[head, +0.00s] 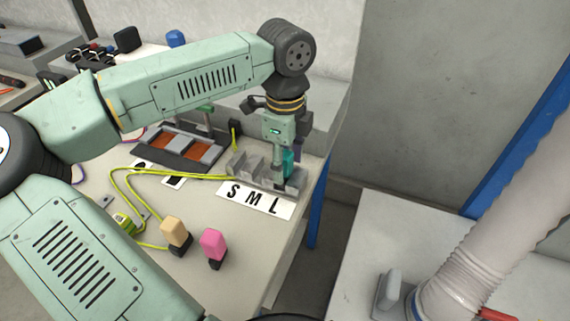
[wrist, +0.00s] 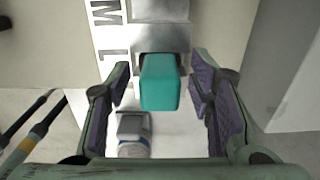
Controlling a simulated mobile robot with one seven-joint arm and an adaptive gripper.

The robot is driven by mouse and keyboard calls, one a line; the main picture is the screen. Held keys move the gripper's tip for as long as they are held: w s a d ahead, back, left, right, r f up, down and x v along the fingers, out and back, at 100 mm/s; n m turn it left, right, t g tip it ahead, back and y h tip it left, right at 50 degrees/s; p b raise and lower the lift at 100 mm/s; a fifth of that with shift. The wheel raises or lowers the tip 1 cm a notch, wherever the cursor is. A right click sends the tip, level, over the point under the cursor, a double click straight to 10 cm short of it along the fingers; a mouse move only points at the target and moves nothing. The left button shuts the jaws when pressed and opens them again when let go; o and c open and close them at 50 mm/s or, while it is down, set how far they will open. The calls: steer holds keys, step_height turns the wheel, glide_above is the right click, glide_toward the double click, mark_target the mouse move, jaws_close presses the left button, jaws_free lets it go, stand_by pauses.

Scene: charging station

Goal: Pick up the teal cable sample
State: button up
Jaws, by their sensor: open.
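The teal cable sample (wrist: 165,82) is a teal block in the wrist view, standing in the grey metal holder (wrist: 160,37) near the letter L. In the head view the teal sample (head: 289,162) shows partly, at the right end of the holder (head: 246,165), behind my gripper. My gripper (wrist: 162,95) is open, with one purple-padded finger on each side of the teal sample. A gap shows between the sample and each finger. In the head view my gripper (head: 290,150) points down over the holder's right end; its fingertips are partly hidden.
A white label strip (head: 255,200) with S, M and L lies in front of the holder. A beige block (head: 175,232) and a pink block (head: 213,244) stand nearer on the table. A yellow cable (head: 150,176) runs to the holder. A dark tray (head: 180,146) lies behind left.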

steer(key=shift+c, duration=0.3)
jaws_close()
stand_by(0.3)
steer(key=shift+r, duration=0.1)
steer(key=shift+r, duration=0.6)
step_height(320, 180, up, 3)
steer(key=shift+f+p, duration=0.2)
steer(key=shift+p, duration=0.5)
steer(key=s+a+b, duration=0.1)
steer(key=s+a, duration=0.1)
steer(key=s, duration=0.5)
steer(key=s+a+r+b, duration=0.1)
steer(key=s+a, duration=0.1)
steer(key=s, duration=0.6)
steer(key=shift+a, duration=0.4)
